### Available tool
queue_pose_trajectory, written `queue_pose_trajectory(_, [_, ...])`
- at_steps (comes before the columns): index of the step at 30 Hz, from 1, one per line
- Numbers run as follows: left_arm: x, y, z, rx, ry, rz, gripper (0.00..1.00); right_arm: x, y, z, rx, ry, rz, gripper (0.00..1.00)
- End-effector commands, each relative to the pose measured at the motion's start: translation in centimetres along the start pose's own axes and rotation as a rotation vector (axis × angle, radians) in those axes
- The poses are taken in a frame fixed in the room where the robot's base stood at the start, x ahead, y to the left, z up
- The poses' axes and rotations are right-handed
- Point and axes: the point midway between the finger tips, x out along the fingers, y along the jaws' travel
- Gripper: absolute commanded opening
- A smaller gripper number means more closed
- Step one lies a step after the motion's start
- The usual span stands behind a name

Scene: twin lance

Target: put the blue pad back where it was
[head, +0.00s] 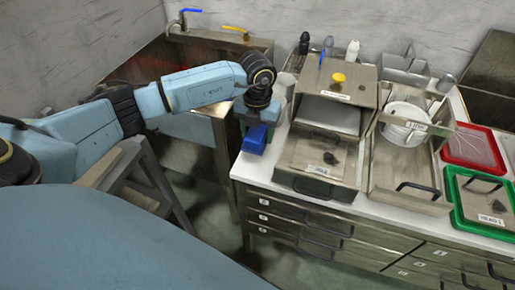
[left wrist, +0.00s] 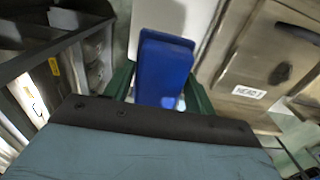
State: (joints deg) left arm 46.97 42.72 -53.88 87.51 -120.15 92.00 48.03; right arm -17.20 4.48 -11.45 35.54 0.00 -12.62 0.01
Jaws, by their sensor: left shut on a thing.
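The blue pad (head: 255,139) is a small blue block at the left end of the white counter in the head view. It also shows large in the left wrist view (left wrist: 164,68). My left gripper (head: 257,124) reaches down over the counter's left end and is shut on the pad. Its green fingers stand on both sides of the pad in the left wrist view. Whether the pad touches the counter I cannot tell. My right gripper is in neither view.
A metal box with a black-handled lid (head: 318,158) stands just right of the pad. A metal tray with white dishes (head: 405,125), a red tray (head: 472,148) and a green-rimmed tray (head: 484,205) lie farther right. Drawers (head: 300,222) are below. A sink counter (head: 222,110) is behind left.

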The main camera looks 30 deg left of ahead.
Motion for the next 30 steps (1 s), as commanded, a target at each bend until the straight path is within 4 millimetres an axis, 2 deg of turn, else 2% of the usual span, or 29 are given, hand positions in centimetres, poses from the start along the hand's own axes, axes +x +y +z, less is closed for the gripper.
queue_pose_trajectory(1, [1.0,0.0,-0.1,0.000,0.002,0.000,0.34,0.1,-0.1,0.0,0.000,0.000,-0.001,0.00])
queue_pose_trajectory(8, [2.9,0.0,0.0,0.002,0.000,0.000,0.34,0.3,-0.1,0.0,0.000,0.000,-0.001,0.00])
queue_pose_trajectory(15, [5.9,0.0,0.0,0.002,0.000,0.000,0.34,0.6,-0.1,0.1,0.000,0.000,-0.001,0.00])
queue_pose_trajectory(26, [6.3,0.0,0.0,0.004,-0.001,0.000,0.34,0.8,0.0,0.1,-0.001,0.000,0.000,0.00])
queue_pose_trajectory(27, [6.3,0.0,0.0,0.004,-0.001,0.000,0.60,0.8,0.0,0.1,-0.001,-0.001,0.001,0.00])
queue_pose_trajectory(30, [6.2,0.0,0.0,0.004,-0.001,0.000,0.73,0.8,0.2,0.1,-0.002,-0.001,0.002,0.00])
